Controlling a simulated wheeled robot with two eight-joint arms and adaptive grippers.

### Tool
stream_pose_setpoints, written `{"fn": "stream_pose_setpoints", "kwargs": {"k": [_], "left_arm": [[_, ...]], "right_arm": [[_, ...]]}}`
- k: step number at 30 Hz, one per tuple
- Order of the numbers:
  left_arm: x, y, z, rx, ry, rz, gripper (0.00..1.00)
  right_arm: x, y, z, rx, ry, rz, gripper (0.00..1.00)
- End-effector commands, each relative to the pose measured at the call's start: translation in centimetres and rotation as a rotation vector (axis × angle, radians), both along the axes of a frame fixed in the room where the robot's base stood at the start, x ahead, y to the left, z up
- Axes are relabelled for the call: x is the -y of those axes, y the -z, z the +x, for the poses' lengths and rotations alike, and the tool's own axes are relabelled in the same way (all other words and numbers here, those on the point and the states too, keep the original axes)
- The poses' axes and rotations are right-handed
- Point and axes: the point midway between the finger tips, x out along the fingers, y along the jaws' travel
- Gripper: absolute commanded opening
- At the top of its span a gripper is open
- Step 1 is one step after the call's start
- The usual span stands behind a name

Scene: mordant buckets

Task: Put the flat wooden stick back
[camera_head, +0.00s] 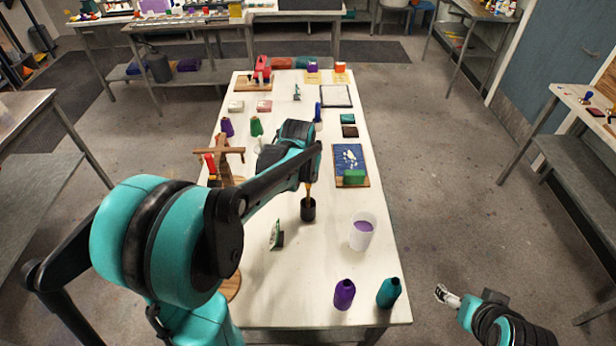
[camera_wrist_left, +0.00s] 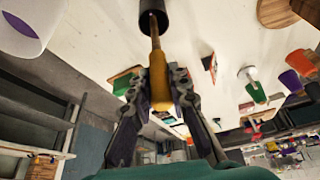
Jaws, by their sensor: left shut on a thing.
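My left gripper (camera_wrist_left: 160,95) is shut on a yellow-orange wooden stick (camera_wrist_left: 158,75), gripping its thick part between both fingers. The stick's thinner end points at a black cup (camera_wrist_left: 152,12) and appears to reach its mouth. In the head view the stick (camera_head: 308,187) stands about upright over the black cup (camera_head: 308,212) on the white table; how deep its tip sits I cannot tell. My left arm hides most of that gripper there. My right gripper (camera_head: 446,296) is off the table at the lower right, with no object visible in it; its finger opening is too small to judge.
A white bucket with purple contents (camera_head: 362,232) stands right of the cup. A small green-and-white item (camera_head: 277,235) is left of it. A wooden stand (camera_head: 224,155) is at the left.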

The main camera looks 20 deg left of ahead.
Motion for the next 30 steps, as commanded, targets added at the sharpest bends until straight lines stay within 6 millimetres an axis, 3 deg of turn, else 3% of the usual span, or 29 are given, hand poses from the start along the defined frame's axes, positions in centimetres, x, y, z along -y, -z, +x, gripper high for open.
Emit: {"fn": "stream_pose_setpoints", "kwargs": {"k": [7,8,10,22,30], "left_arm": [[0.0,0.3,0.0,0.0,0.0,0.0,0.0],[0.0,0.3,0.0,0.0,0.0,0.0,0.23],[0.0,0.2,0.0,0.0,0.0,0.0,0.38],[0.0,-0.5,-0.1,0.0,0.0,0.0,0.38],[0.4,-5.6,-2.2,0.0,0.0,0.0,0.38]], "right_arm": [[0.0,0.3,0.0,0.0,0.0,0.0,0.8],[0.0,0.3,0.0,0.0,0.0,0.0,0.8],[0.0,0.2,0.0,0.0,0.0,0.0,0.8],[0.0,-0.3,0.0,0.0,0.0,0.0,0.8],[0.0,-1.5,0.0,0.0,0.0,0.0,0.8]]}}
